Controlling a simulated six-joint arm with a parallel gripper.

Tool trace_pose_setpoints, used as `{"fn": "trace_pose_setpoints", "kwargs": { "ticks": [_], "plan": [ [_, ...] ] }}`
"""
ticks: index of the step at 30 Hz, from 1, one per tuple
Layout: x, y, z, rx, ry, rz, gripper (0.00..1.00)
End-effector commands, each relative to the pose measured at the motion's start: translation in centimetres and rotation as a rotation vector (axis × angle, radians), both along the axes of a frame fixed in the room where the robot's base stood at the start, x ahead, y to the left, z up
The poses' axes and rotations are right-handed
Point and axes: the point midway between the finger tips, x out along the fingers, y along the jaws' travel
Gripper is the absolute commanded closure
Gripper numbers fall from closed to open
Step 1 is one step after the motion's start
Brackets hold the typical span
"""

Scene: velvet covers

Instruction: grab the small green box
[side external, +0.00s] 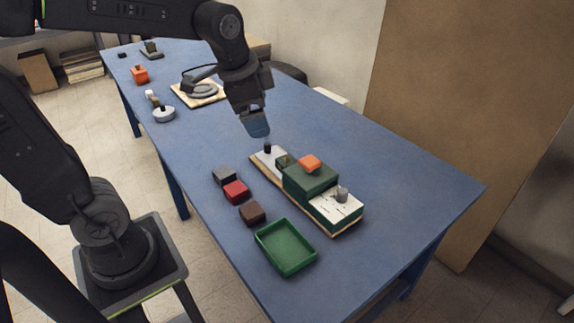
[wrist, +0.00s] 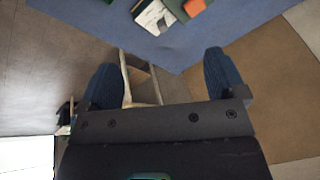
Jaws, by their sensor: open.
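A green box (side external: 310,179) stands on a wooden board, with an orange block (side external: 310,163) on top. A smaller dark green piece (side external: 284,161) shows just left of it, partly hidden; I cannot tell its full shape. My gripper (side external: 257,128) hangs above the table, just behind and left of the board, apart from everything. In the wrist view my gripper (wrist: 163,75) has its two blue fingers wide apart with nothing between them. The green box (wrist: 178,9) and orange block (wrist: 194,7) are cut off at the top edge there.
The board (side external: 330,232) also carries a white box with a grey knob (side external: 342,194) and a pale plate with a black knob (side external: 267,149). Grey (side external: 224,176), red (side external: 236,191) and brown (side external: 252,213) blocks and a green tray (side external: 286,248) lie in front. The table's right side is clear.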

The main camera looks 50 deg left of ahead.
Motion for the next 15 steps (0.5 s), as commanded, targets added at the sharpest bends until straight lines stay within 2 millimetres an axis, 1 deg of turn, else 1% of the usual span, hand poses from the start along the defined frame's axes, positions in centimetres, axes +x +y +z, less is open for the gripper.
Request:
{"fn": "trace_pose_setpoints", "kwargs": {
  "ticks": [1, 3, 5, 6, 8, 9, 11, 12, 14, 15],
  "plan": [
    [2.0, 1.0, -0.6, 0.025, 0.035, -0.066, 0.11],
    [4.5, 2.3, -1.5, 0.059, 0.076, -0.18, 0.11],
    [6.5, 3.5, -2.5, 0.085, 0.111, -0.276, 0.11],
    [7.8, 4.4, -3.3, 0.099, 0.134, -0.341, 0.11],
    [9.7, 5.7, -4.7, 0.117, 0.167, -0.441, 0.11],
    [10.9, 6.7, -5.7, 0.127, 0.187, -0.507, 0.11],
    [12.6, 8.1, -7.5, 0.139, 0.216, -0.608, 0.11],
    [13.7, 9.1, -8.8, 0.144, 0.236, -0.674, 0.11],
    [15.0, 10.5, -10.7, 0.149, 0.26, -0.769, 0.11],
    [15.7, 11.3, -11.9, 0.15, 0.273, -0.83, 0.11]
  ]
}}
